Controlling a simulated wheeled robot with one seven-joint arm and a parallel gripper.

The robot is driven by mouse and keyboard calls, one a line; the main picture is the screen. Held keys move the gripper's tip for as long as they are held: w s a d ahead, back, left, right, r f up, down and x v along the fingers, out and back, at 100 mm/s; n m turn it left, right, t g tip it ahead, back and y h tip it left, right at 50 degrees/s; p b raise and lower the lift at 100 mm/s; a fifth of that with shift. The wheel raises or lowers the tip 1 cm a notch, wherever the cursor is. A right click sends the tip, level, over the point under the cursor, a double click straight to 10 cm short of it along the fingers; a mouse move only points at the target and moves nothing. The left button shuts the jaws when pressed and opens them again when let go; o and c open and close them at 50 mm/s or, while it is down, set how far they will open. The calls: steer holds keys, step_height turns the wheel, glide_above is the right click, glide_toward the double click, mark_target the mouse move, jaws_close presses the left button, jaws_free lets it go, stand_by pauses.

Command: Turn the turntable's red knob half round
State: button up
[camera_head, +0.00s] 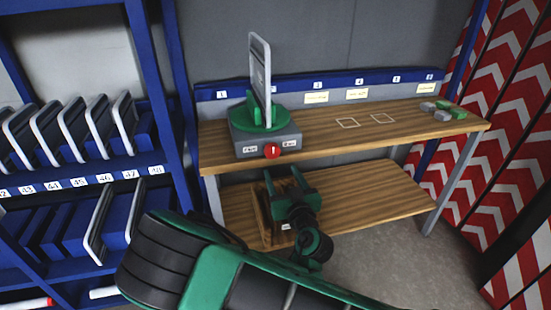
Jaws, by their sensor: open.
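The turntable (265,136) is a grey box with a green round plate on top. It stands at the left end of the wooden bench. Its red knob (272,151) sits on the front face, between two small white labels, and carries a pale mark. A sign plate (260,75) with a pale rim stands upright in a green holder on the plate, seen nearly edge-on. My gripper (284,177) is open and empty, a little below and in front of the knob, with its fingers pointing up toward the bench edge. It does not touch the knob.
The wooden bench (420,131) has two white outlined squares and several small grey and green blocks (443,110) at right. A lower shelf (370,200) holds a wooden box (262,215) behind my gripper. A blue rack (80,175) of sign plates stands left; red-and-white chevron boards (515,120) stand right.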

mark_target(273, 154)
steer(key=shift+x, duration=5.05)
steer(key=shift+d, duration=0.1)
steer(key=c, duration=1)
